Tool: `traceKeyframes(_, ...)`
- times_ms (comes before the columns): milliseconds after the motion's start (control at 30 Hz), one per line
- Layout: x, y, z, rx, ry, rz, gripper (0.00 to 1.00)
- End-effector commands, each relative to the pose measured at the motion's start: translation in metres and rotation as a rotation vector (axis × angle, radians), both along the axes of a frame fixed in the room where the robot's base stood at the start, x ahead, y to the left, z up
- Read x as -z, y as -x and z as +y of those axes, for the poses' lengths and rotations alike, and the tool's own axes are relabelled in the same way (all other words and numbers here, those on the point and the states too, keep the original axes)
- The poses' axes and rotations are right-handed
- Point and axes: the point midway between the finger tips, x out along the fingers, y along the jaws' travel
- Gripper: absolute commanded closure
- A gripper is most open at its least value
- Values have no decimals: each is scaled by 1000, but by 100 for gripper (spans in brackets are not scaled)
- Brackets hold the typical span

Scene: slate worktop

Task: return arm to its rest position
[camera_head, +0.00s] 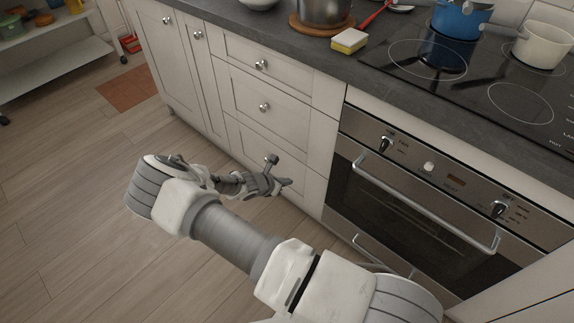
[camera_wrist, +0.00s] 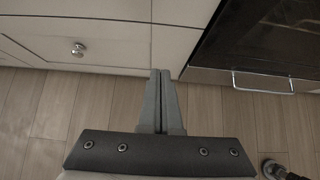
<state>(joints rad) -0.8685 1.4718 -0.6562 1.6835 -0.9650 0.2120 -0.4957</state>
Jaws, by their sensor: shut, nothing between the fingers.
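My gripper (camera_wrist: 160,74) is shut and empty in the wrist view, its two grey fingers side by side. It points at the base of the cabinet front and the floor. In the head view, my gripper (camera_head: 287,182) is at the end of my bent arm, in front of the lower drawers and left of the oven. It is small there, and my arm fills the lower middle of the picture.
Cabinet drawers (camera_head: 262,92) and the oven (camera_head: 420,205) with its bar handle stand close beyond my arm. On the worktop are a sponge (camera_head: 349,41), a steel pot (camera_head: 325,10), a blue pot (camera_head: 460,20) and a cream pot (camera_head: 541,46). Wooden floor (camera_head: 75,200) at left is clear.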

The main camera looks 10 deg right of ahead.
Motion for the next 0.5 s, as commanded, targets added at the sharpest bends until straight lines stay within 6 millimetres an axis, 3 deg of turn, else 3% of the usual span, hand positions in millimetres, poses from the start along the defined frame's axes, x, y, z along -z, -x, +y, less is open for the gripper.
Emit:
traceKeyframes(267,-3,1,2,8,-6,-5,100)
traceKeyframes(367,-14,-1,2,51,-35,-28,100)
traceKeyframes(500,-47,-1,0,189,-125,-95,100)
